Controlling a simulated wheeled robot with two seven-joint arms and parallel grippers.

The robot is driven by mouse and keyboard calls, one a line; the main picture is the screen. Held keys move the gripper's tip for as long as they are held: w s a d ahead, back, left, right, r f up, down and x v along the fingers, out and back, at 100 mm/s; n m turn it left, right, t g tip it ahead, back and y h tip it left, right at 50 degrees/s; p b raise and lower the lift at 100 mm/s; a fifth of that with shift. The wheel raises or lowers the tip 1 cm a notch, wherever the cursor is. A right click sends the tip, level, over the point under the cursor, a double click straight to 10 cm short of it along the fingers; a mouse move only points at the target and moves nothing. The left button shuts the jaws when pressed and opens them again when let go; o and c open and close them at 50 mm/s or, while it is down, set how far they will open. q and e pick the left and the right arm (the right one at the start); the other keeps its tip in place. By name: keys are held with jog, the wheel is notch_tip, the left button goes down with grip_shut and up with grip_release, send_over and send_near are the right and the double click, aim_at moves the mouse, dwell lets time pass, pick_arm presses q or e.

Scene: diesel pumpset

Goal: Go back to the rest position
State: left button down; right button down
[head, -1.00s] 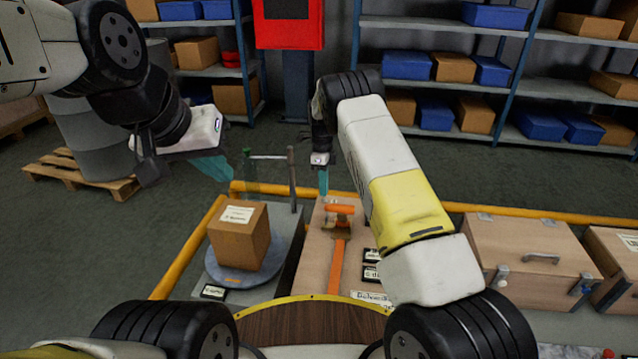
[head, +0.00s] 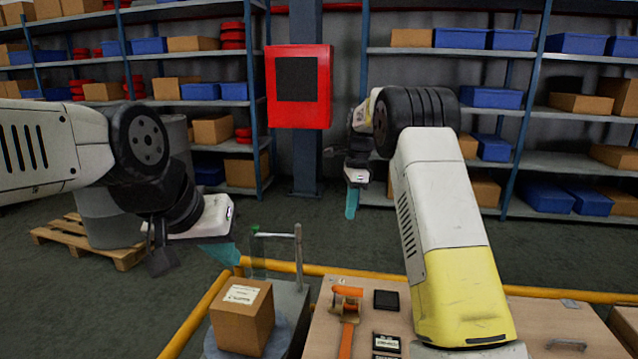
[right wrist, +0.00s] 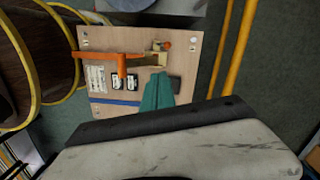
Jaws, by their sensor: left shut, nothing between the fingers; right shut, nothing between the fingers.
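My left gripper (head: 226,248) reaches in from the left in the head view, with a teal fingertip held in the air behind and above the cardboard box. It is shut and empty. My right gripper (head: 351,203) hangs pointing down, high above the floor beyond the wooden board. It is shut and empty, and its teal fingers also show in the right wrist view (right wrist: 156,96). The right arm is raised and bent at the elbow. Neither gripper touches anything.
A cardboard box (head: 242,318) stands on a platform at lower left. A wooden board (head: 322,322) carries an orange-handled tool (head: 347,320) and labelled dark blocks (head: 386,343). A yellow rail (head: 585,294) runs behind. Shelves and a red cabinet (head: 299,86) stand at the back.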

jog(key=s+d+r+n+t+y, duration=0.15)
jog(key=s+r+n, duration=0.25)
jog(key=s+r, duration=0.4)
jog(key=s+d+r+n+t, duration=0.2)
jog(key=s+d+r+n, duration=0.15)
jog(key=s+r, duration=0.45)
jog(key=s+f+n+t, duration=0.1)
jog(key=s+n, duration=0.4)
jog(key=s, duration=0.5)
jog(key=s+f+n+t, duration=0.2)
jog(key=s+f+n, duration=0.2)
jog(key=s, duration=0.7)
jog(key=shift+n, duration=0.55)
